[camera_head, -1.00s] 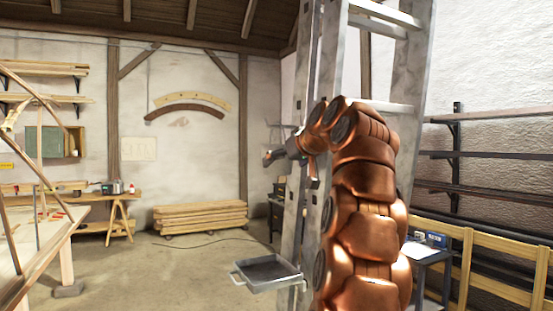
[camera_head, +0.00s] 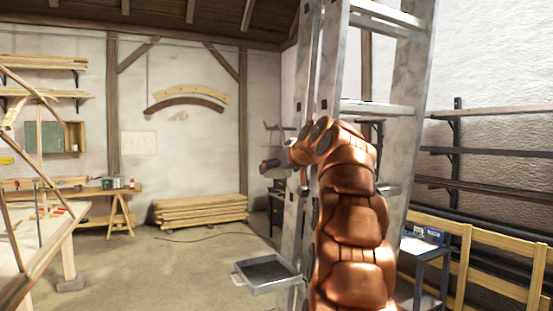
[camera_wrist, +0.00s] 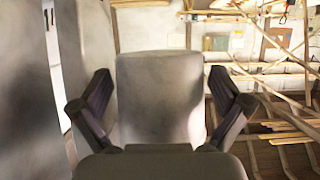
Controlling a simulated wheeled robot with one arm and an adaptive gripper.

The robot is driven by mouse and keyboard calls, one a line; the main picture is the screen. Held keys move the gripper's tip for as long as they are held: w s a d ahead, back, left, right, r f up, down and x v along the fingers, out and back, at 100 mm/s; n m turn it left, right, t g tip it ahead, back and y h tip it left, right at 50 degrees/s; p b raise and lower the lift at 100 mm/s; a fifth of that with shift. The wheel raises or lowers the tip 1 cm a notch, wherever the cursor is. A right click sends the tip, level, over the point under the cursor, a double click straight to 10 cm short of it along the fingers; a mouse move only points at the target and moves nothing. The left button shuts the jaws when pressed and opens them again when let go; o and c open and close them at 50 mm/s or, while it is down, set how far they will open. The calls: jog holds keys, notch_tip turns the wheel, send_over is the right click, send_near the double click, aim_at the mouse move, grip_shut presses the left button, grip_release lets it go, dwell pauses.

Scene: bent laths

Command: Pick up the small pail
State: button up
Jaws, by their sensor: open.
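In the wrist view a smooth pale grey, blunt-topped shape (camera_wrist: 160,85) fills the space between the two fingers. It looks like the small pail seen very close, but its handle and bottom do not show, so I cannot be sure. My gripper (camera_wrist: 163,108) is open, with one dark finger on each side of this shape. I cannot tell whether either finger touches it. In the head view my gripper (camera_head: 270,165) is small and dark beside the ladder's left rail, pointing left. No pail can be made out there.
A tall grey metal ladder (camera_head: 400,110) stands right behind my arm. A shallow grey tray (camera_head: 265,272) sticks out from its left rail below my gripper. Stacked planks (camera_head: 200,211) lie by the back wall. A workbench with bent laths (camera_head: 30,245) stands at left.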

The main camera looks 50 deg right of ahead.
jog(key=shift+w+d+f, duration=0.1)
jog(key=shift+w+d, duration=0.05)
jog(key=shift+w, duration=0.15)
jog(key=shift+c, duration=0.4)
jog(key=c, duration=0.8)
jog(key=shift+r, duration=1.65)
